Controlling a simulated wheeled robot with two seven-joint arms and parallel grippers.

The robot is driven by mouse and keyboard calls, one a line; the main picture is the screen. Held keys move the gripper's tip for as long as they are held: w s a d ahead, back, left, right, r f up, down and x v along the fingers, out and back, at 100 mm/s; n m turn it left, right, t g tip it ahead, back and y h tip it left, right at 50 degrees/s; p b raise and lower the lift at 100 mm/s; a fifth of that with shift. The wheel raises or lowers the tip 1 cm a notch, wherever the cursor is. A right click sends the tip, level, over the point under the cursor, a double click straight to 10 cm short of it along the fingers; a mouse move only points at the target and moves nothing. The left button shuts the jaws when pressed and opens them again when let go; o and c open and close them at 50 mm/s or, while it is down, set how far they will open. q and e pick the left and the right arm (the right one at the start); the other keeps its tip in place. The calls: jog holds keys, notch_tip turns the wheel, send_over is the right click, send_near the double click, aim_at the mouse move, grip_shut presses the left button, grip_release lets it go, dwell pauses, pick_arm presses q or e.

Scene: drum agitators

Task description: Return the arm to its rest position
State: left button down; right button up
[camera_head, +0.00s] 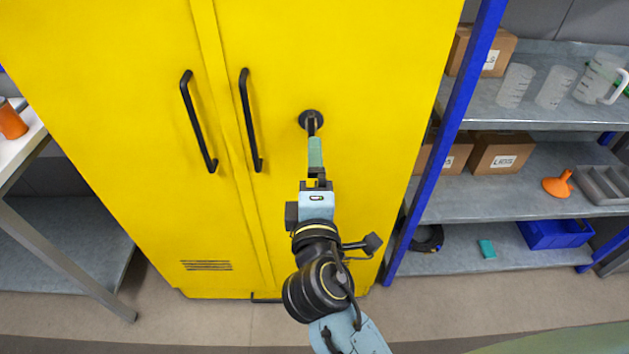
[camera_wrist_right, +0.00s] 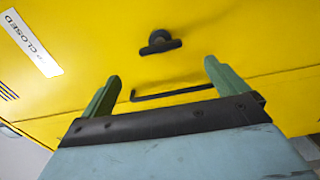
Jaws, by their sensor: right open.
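My right arm reaches up from the bottom of the head view. Its gripper (camera_head: 315,142) points at the yellow cabinet (camera_head: 370,60), just below a round black knob (camera_head: 311,119) on the right door. In the right wrist view the gripper (camera_wrist_right: 161,71) has its two green fingers spread with nothing between them. The knob (camera_wrist_right: 160,42) shows beyond the fingertips, apart from them. Both cabinet doors look closed. My left gripper is not in view.
Two black door handles (camera_head: 251,120) are left of the arm. A blue-posted shelf rack (camera_head: 461,110) with boxes, beakers and a blue bin (camera_head: 556,233) stands at right. A table (camera_head: 33,135) stands at left. A white "CLOSED" label (camera_wrist_right: 31,42) shows in the wrist view.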

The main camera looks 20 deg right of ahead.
jog(key=shift+s+a, duration=0.15)
jog(key=shift+s, duration=0.3)
jog(key=a+f+g+y, duration=0.3)
jog(key=f+y, duration=0.1)
jog(key=f, duration=1.4)
jog(key=s+d+f+m+g+y, duration=0.15)
jog(key=s+f, duration=0.25)
jog(key=f, duration=0.5)
jog(key=s+a+f+g, duration=0.1)
jog(key=s+f+g, duration=0.2)
jog(key=f, duration=0.5)
jog(key=s+d+f+m+g, duration=0.2)
jog(key=s+d+f, duration=0.1)
jog(key=s+f, duration=0.35)
jog(key=s+d+f+m+g, duration=0.2)
jog(key=s+d+f+g, duration=0.15)
jog(key=s+f, duration=0.35)
jog(key=s+d+f+m+g, duration=0.1)
jog(key=s+d+f+m, duration=0.2)
jog(key=s, duration=0.5)
jog(key=s+d+f+m+g, duration=0.2)
jog(key=s+d+f, duration=0.3)
jog(key=s+d, duration=0.3)
jog(key=shift+s+f+m+h, duration=0.35)
jog(key=shift+s+m, duration=0.35)
jog(key=shift+m, duration=0.05)
